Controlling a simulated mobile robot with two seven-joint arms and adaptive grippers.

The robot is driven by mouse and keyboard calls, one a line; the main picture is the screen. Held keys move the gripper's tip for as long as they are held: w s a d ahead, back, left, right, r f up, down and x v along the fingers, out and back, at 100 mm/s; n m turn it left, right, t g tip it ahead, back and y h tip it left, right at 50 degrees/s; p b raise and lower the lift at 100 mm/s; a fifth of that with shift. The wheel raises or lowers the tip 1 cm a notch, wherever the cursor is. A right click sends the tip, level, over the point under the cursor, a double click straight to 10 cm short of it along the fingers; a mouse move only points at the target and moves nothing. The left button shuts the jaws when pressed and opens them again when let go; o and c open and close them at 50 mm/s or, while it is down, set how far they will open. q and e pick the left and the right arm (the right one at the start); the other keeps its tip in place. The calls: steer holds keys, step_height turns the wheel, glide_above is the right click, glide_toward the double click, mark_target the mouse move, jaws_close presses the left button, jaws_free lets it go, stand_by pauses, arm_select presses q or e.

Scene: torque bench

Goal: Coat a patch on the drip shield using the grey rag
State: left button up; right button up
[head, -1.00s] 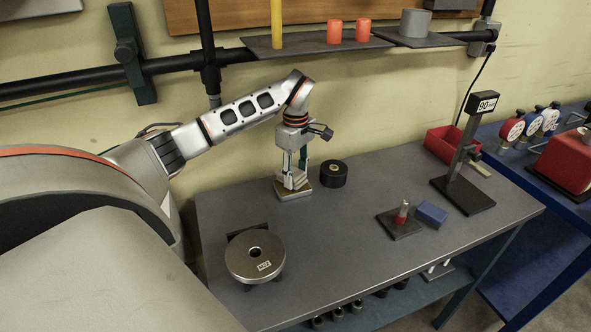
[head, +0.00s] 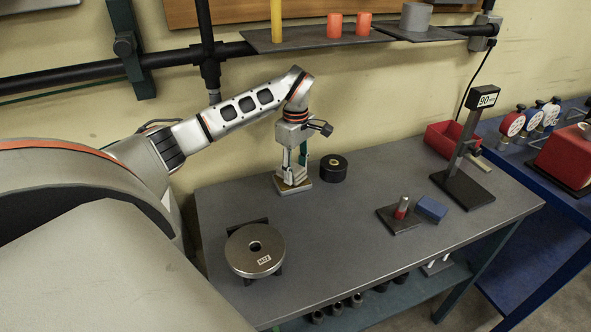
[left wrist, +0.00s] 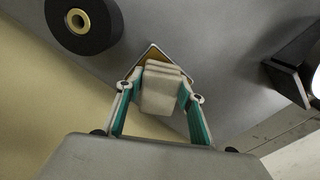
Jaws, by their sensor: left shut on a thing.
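My left gripper (head: 291,177) points down at the back of the grey bench. In the left wrist view, its fingers (left wrist: 160,97) are shut on the folded grey rag (left wrist: 160,88). The rag is low over a small square tray with an amber-brown surface (left wrist: 154,51); the tray also shows in the head view (head: 291,189). The rag seems to touch that surface, but the contact is partly hidden. I cannot tell for sure which thing is the drip shield; dark flat plates (head: 310,38) sit along the wall pipe. My right gripper is not in view.
A black ring (head: 333,168) stands close right of the tray. A round metal disc on a stand (head: 255,250) is at front left. A blue block (head: 431,208), a small post stand (head: 400,218) and a gauge stand (head: 463,188) are at right. The bench middle is clear.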

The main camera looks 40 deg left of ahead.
arm_select(q)
steer(key=shift+f, duration=0.3)
steer(key=shift+f, duration=0.1)
stand_by(0.7)
steer(key=shift+f, duration=0.1)
stand_by(0.5)
